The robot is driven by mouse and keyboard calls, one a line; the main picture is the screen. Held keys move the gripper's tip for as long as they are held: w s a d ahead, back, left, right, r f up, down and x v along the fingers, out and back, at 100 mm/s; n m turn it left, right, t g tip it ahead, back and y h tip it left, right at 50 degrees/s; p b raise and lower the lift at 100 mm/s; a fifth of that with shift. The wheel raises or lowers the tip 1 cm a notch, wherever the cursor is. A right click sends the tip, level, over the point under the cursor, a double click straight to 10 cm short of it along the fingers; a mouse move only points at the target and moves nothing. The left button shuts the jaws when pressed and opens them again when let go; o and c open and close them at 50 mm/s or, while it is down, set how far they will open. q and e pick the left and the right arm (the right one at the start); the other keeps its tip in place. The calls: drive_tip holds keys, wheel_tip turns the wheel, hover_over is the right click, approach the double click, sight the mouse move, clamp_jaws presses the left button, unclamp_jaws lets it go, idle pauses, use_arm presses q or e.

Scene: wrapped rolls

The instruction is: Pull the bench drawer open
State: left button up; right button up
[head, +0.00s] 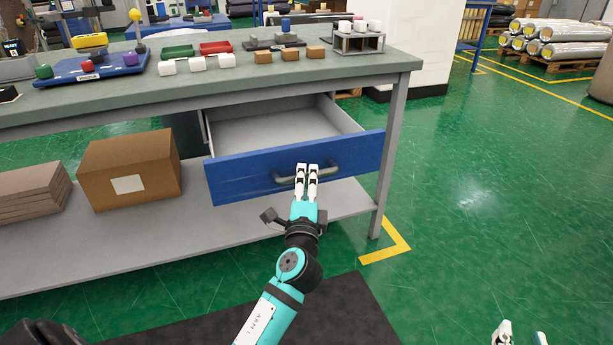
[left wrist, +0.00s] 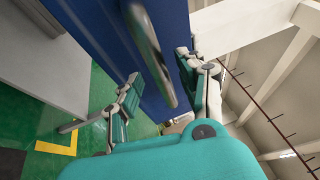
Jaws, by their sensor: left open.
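The bench drawer (head: 230,187) has a blue front and stands pulled out, with its empty grey inside in view. Its grey bar handle (head: 331,168) is on the front and partly hidden by my left gripper (head: 307,168). In the left wrist view the handle (left wrist: 153,50) runs between the spread fingers of my left gripper (left wrist: 160,80), against the blue drawer front (left wrist: 105,40). The left gripper is open; I cannot tell whether a finger touches the handle. My right gripper (head: 522,332) shows only at the bottom right edge, fingers apart, away from the drawer.
The workbench (head: 390,63) carries trays, blocks and white pieces. A cardboard box (head: 130,165) and flat cartons (head: 35,192) lie on the lower shelf (head: 200,236). A bench leg (head: 386,170) stands right of the drawer. The green floor (head: 490,200) at right is clear.

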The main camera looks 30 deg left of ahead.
use_arm(q)
drive_tip(key=v, duration=1)
drive_tip(key=shift+s, duration=0.1)
